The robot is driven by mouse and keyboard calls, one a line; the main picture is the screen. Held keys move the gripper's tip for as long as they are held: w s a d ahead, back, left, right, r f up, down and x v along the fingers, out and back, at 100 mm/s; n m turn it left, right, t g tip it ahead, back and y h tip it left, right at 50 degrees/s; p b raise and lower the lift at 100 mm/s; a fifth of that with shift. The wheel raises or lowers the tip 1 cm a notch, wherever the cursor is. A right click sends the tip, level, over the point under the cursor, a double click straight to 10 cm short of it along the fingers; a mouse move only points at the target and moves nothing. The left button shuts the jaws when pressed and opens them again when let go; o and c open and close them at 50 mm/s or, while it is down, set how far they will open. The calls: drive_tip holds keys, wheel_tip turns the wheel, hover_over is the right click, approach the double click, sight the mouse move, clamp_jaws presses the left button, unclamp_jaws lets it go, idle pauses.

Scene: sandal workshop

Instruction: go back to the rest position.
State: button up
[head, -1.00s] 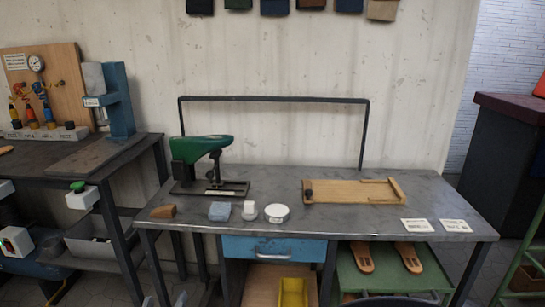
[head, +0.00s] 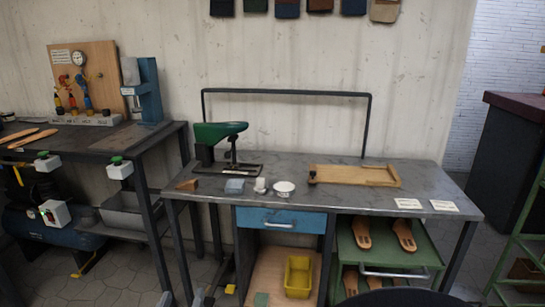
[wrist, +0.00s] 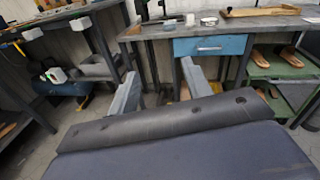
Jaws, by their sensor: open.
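My gripper (wrist: 160,75) shows in the wrist view with its two grey fingers wide apart and nothing between them. It points toward the workbench, whose blue drawer (wrist: 210,46) lies beyond the fingertips. The gripper touches nothing that I can see. The grey metal workbench (head: 300,200) stands against the wall in the head view.
On the workbench are a green-topped press (head: 220,132), a wooden board (head: 352,175), a white dish (head: 284,188) and small blocks. A darker bench (head: 85,140) with tools stands left. Shelves below hold sandal soles (head: 362,234) and a yellow bin (head: 298,276). Floor shows between benches.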

drive_tip(key=w+d+f+m+g+h+b, duration=0.1)
drive_tip(key=w+d+f+m+g+h, duration=0.25)
drive_tip(key=d, duration=0.65)
drive_tip(key=w+d+f+m+g+h+b, duration=0.1)
drive_tip(key=d+f+m+g+h, duration=0.25)
drive_tip(key=d+m, duration=0.45)
drive_tip(key=s+d+f+m+g, duration=0.3)
drive_tip(key=s+d+f+m, duration=0.1)
drive_tip(key=d, duration=0.3)
drive_tip(key=s+d+f+m+g+b, duration=0.1)
drive_tip(key=s+d+f+m+g, duration=0.2)
drive_tip(key=d+m, duration=0.4)
wheel_tip(320, 180, down, 2)
drive_tip(key=shift+s+d+f+g+h, duration=0.1)
drive_tip(key=shift+s+d+g+h, duration=0.3)
drive_tip(key=shift+d+g, duration=0.2)
